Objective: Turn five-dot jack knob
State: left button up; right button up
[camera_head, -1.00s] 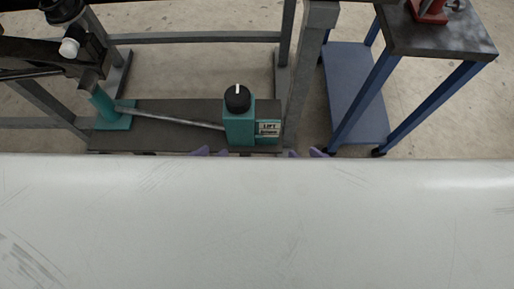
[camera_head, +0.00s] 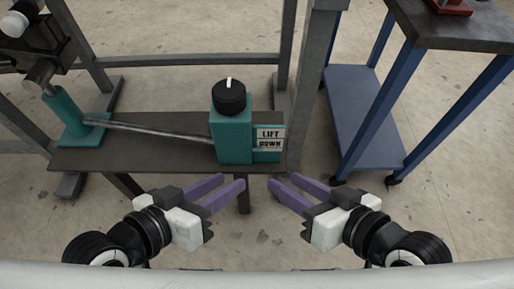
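The jack control box (camera_head: 231,138) is a teal block on a dark low bench (camera_head: 165,155). A black round knob (camera_head: 229,98) with a white pointer mark sits on its top; the pointer points away from me. No dots on it can be made out. A label plate (camera_head: 269,138) reading LIFT and DOWN is on the box's right side. My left gripper (camera_head: 230,186) is open and empty, in front of and below the box. My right gripper (camera_head: 285,185) is open and empty, to the right of it. Both are apart from the box.
A metal rod (camera_head: 150,131) runs from the box to a teal jack cylinder (camera_head: 66,118) on the left. A grey frame post (camera_head: 312,70) stands behind right of the box. A blue-legged cart (camera_head: 361,120) stands further right. Concrete floor is clear in front.

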aim_at(229, 95)
jog(key=k, duration=1)
jog(key=u, duration=1.25)
jog(key=i, duration=1.1)
jog(key=z, duration=1.85)
